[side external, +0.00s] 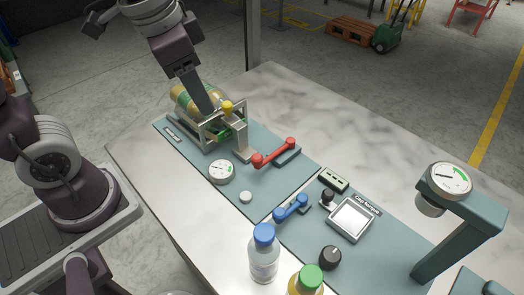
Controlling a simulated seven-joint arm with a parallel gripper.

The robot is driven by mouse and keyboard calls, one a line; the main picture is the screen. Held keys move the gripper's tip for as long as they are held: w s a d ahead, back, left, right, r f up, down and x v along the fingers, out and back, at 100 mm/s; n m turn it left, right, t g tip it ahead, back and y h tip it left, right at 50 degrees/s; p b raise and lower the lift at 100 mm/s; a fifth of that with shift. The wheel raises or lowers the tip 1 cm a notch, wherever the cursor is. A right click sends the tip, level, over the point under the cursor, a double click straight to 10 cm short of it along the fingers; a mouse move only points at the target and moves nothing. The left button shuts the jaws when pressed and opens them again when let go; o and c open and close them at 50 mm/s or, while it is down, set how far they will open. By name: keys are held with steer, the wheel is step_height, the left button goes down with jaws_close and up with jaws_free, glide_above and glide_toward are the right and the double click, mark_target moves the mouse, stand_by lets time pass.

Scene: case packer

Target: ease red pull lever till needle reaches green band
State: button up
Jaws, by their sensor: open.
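The red pull lever (274,152) lies low across its grey-green base, with a round red end at each side. A white round gauge (222,171) stands left of it. Its thin dark needle seems to point left, away from the green band on the right side of the dial. My gripper (211,113) is open, up and left of the lever and apart from it.
A tan and green cylinder (183,100) lies in the frame. A blue lever (291,206), a black knob (330,257) and a square panel (351,219) are to the right. A second gauge (450,180) tops a post. Bottles with blue (263,257) and green (308,280) caps stand in front.

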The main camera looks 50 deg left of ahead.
steer(key=w+d+f+m+g, duration=0.2)
steer(key=w+f+m, duration=0.1)
steer(key=w+f, duration=0.4)
steer(key=m+g, duration=0.1)
steer(key=m, duration=0.1)
glide_above(257, 156)
step_height(257, 156, down, 5)
steer(key=shift+s+f, duration=0.1)
step_height(257, 156, down, 8)
steer(key=shift+r, duration=0.1)
jaws_close()
stand_by(0.5)
